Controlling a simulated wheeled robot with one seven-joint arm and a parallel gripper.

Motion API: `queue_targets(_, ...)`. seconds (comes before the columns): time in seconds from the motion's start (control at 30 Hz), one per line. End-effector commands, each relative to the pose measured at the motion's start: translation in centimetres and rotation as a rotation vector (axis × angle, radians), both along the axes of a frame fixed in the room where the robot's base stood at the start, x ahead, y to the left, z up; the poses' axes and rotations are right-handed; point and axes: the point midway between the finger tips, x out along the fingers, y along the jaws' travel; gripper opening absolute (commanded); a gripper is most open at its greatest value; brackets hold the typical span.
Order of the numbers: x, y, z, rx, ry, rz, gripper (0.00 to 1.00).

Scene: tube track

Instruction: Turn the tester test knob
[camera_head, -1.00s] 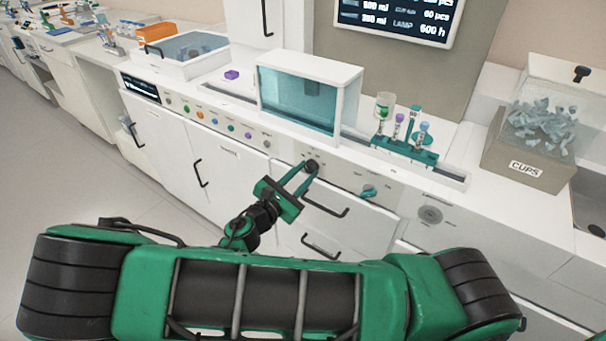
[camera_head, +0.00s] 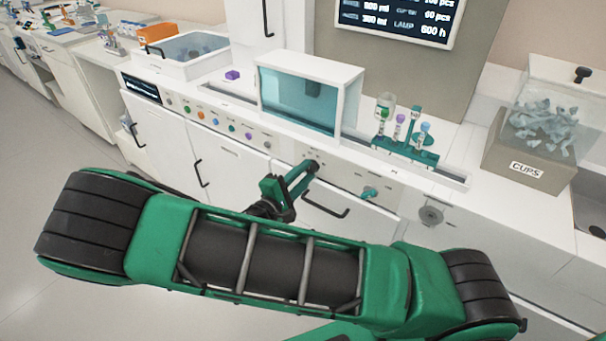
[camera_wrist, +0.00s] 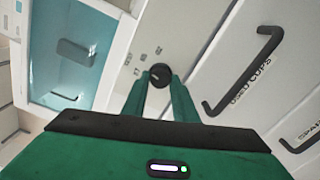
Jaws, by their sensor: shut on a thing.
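The test knob (camera_wrist: 160,74) is a round black dial on the white front panel, with small markings beside it in the wrist view. In the head view the knob (camera_head: 313,164) sits on the panel below the glass-fronted tester. My gripper (camera_wrist: 160,80) has its two green fingers on either side of the knob and is shut on it. In the head view my gripper (camera_head: 306,170) reaches the panel from the lower left, and its fingers partly hide the knob.
The tester (camera_head: 300,95) stands above the panel. A drawer handle (camera_head: 325,208) is just below my gripper. A teal knob (camera_head: 369,193) is to the right. A green tube rack (camera_head: 405,148) and a cups bin (camera_head: 527,162) stand on the counter.

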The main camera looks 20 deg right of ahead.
Motion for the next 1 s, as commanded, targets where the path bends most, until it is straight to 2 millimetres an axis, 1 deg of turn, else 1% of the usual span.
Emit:
queue_targets(0.3,0.08,0.13,-0.08,0.077,-0.101,0.003,0.04)
queue_targets(0.87,0.06,0.13,-0.15,0.093,-0.121,0.003,0.04)
queue_targets(0.9,0.05,0.12,-0.16,0.093,-0.121,0.003,0.33)
queue_targets(0.93,0.05,0.12,-0.14,0.093,-0.121,0.003,0.4)
queue_targets(0.97,0.05,0.11,-0.13,0.093,-0.121,0.003,0.44)
queue_targets(1.0,0.03,0.09,-0.11,0.092,-0.121,0.002,0.44)
